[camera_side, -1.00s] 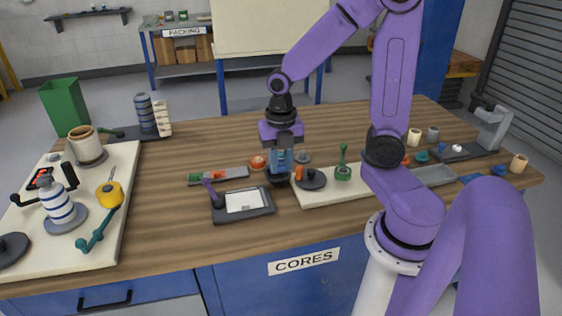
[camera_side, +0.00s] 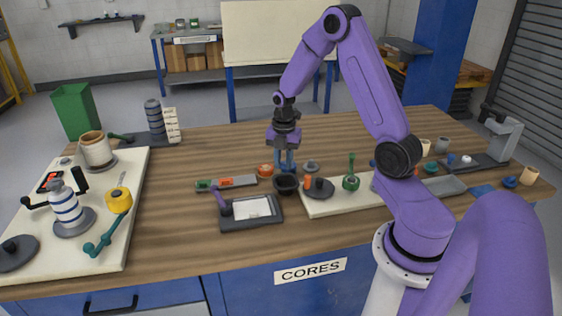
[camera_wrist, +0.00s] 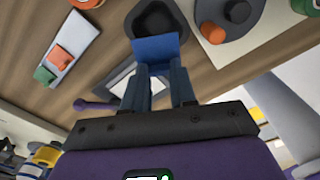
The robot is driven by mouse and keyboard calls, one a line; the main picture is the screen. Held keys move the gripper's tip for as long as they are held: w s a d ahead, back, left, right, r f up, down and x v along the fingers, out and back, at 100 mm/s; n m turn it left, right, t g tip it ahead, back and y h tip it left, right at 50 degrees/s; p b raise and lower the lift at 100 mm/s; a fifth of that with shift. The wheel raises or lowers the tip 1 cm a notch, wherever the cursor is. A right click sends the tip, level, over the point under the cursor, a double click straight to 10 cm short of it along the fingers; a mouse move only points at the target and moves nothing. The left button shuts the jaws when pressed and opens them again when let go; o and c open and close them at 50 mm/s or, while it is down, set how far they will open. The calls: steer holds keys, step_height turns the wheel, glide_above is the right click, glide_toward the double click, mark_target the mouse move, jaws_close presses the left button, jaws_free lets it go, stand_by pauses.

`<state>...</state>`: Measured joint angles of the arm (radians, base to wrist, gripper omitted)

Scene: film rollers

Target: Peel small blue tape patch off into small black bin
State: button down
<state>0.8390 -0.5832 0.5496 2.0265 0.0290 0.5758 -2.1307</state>
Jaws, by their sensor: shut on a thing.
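My gripper (camera_side: 285,165) points down over the table, just behind or above the small black bin (camera_side: 287,185). In the wrist view my gripper (camera_wrist: 158,75) is shut on the small blue tape patch (camera_wrist: 155,47), a flat square held at the fingertips. The patch overlaps the near rim of the black bin (camera_wrist: 137,20) in that view; I cannot tell whether it touches the bin. In the side view the patch is too small to separate from the blue fingers.
A dark tray with a white sheet (camera_side: 250,207) and purple handle lies in front of the bin. A grey strip with green and orange pieces (camera_side: 226,183) lies left. A pale board (camera_side: 325,205) with a dark disc and green-handled tool stands right. Open wood lies behind.

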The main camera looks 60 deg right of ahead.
steer(key=shift+w+d+f, duration=0.1)
steer(key=shift+d+f, duration=0.25)
steer(key=shift+f, duration=2.3)
steer(key=c, duration=0.8)
jaws_free()
step_height(320, 180, up, 18)
steer(key=shift+d+f, duration=0.15)
steer(key=shift+f, duration=0.1)
